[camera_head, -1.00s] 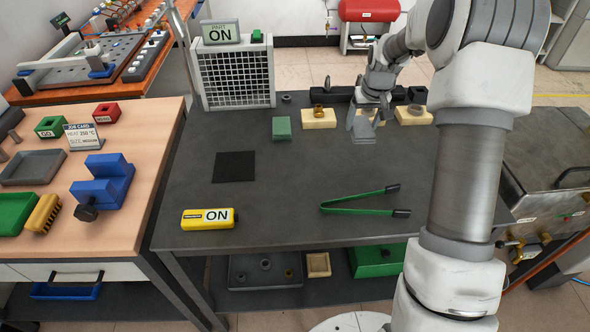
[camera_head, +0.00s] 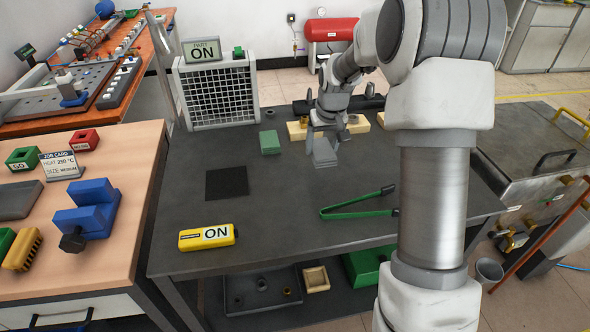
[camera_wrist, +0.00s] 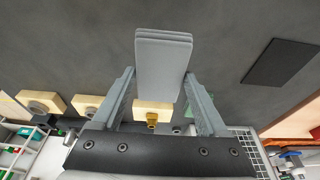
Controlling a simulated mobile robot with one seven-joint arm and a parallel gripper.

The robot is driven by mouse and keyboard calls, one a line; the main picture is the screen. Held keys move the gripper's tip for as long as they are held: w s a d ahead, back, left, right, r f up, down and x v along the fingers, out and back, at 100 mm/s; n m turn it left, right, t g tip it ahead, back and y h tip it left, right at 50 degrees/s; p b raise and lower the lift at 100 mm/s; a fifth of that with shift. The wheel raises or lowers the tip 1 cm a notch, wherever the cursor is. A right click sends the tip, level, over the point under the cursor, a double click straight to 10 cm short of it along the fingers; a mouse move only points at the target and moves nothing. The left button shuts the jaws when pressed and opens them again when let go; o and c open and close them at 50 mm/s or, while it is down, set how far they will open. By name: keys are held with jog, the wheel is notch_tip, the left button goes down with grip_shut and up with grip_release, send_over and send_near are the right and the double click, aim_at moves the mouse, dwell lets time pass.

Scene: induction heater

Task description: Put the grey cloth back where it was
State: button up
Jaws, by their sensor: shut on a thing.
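My gripper (camera_head: 322,138) is shut on the grey cloth (camera_head: 325,157), a flat folded pad held above the dark table (camera_head: 290,180), between the wooden blocks at the back and the green tongs. In the wrist view the grey cloth (camera_wrist: 163,62) shows its stacked folds, sticking out between the two fingers of my gripper (camera_wrist: 160,88). The exact height of the cloth over the table is hard to tell.
Wooden blocks (camera_head: 297,131) holding small parts line the table's back. A green block (camera_head: 270,142), black mat (camera_head: 227,183), yellow ON device (camera_head: 192,241) and green tongs (camera_head: 350,211) lie around. The table between mat and tongs is clear.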

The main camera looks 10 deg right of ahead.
send_over(296, 174)
jog(key=s, duration=0.1)
notch_tip(296, 174, down, 4)
jog(key=shift+s+a+f, duration=0.1)
jog(key=shift+f+b, duration=0.3)
jog(key=shift+f, duration=1.65)
jog(key=shift+f, duration=0.15)
jog(key=shift+f, duration=0.15)
jog(key=o, duration=1.2)
jog(key=shift+r, duration=0.25)
